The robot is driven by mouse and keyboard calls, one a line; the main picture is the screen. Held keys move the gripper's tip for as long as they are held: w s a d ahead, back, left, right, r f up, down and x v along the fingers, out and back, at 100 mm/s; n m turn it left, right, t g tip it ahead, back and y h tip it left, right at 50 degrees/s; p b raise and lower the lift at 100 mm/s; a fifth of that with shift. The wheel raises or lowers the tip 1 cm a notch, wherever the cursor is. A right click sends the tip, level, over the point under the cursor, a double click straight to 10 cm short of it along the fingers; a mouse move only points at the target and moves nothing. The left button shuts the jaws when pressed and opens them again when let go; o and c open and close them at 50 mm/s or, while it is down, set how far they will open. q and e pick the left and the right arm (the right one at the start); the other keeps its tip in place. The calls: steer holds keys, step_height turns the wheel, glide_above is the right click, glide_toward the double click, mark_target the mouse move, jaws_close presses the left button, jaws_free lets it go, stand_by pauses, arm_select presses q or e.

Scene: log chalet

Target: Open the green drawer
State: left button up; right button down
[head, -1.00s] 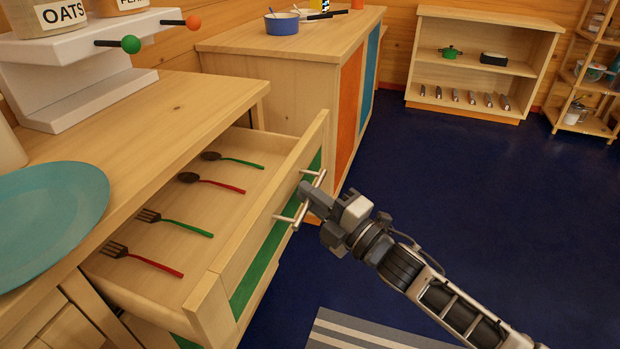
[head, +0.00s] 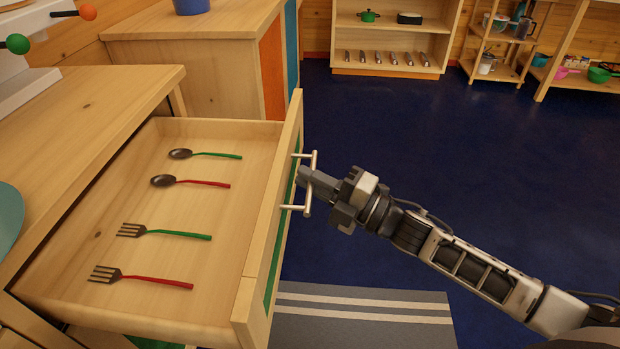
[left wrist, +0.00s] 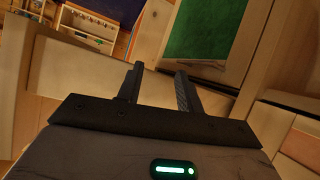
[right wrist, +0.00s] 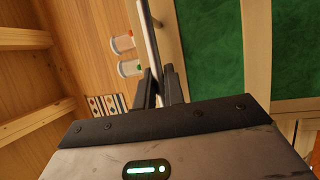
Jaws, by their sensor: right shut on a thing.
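The green drawer (head: 270,230) is pulled out in the head view, its green panel on the outer face and its wooden box open to view. A metal bar handle (head: 308,185) stands on its front. My right gripper (head: 308,176) is shut on the handle; in the right wrist view the bar (right wrist: 150,50) runs between the fingers (right wrist: 158,85). Inside the drawer lie two spoons, one green-handled (head: 205,155) and one red-handled (head: 190,182), and two forks, one green-handled (head: 165,233) and one red-handled (head: 140,278). My left gripper (left wrist: 158,75) shows in its wrist view with fingers apart and nothing between them.
A wooden counter (head: 110,90) is above the drawer at left, with a teal plate (head: 8,215) at its edge. A cabinet (head: 215,55) stands behind. A striped grey rug (head: 370,315) lies on the open blue floor (head: 450,150) at right.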

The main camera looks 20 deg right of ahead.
steer(key=c, duration=1.5)
jaws_free()
steer(key=v, duration=1.6)
